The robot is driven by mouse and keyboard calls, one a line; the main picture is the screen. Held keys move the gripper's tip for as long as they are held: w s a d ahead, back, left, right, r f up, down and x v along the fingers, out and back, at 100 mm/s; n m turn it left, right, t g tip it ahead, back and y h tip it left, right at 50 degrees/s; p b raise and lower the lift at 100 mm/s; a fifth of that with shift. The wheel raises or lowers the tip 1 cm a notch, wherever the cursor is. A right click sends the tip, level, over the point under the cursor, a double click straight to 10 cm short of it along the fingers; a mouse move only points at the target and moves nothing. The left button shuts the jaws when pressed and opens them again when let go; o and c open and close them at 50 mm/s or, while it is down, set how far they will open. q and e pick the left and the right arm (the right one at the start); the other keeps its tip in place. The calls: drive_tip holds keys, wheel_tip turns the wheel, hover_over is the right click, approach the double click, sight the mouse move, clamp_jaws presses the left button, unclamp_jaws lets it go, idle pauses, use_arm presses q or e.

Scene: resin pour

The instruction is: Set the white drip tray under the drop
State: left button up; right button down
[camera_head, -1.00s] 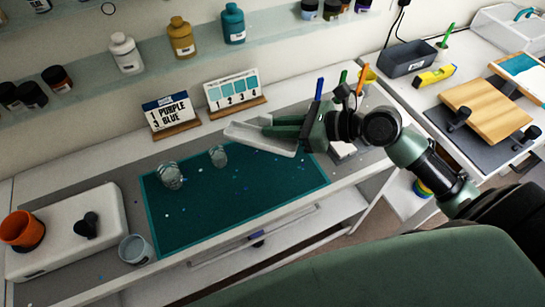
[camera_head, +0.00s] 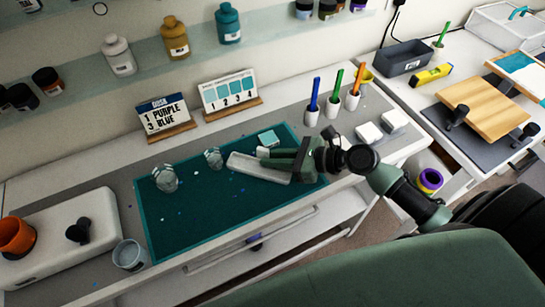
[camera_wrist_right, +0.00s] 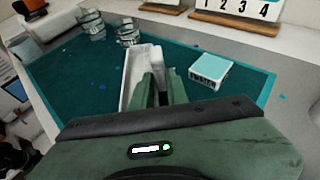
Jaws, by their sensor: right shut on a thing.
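The white drip tray (camera_head: 240,166) is a long shallow trough over the teal mat (camera_head: 203,221), right of the two clear cups. My right gripper (camera_head: 268,156) is shut on the tray's near-right part. In the right wrist view the tray (camera_wrist_right: 137,66) stretches away from the fingers (camera_wrist_right: 160,86). I cannot tell whether the tray touches the mat. I cannot make out a falling drop; small blue and white specks lie on the mat. My left gripper is not in view.
Two clear cups (camera_head: 164,179) (camera_head: 213,158) stand on the mat, left of the tray. A small teal-topped box (camera_head: 268,138) lies just behind the gripper. Pen holders (camera_head: 312,116) and two white blocks (camera_head: 369,133) are at the back right.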

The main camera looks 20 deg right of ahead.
drive_tip(key=c, duration=1.8)
unclamp_jaws()
drive_tip(key=shift+f, duration=0.15)
drive_tip(key=o, duration=0.4)
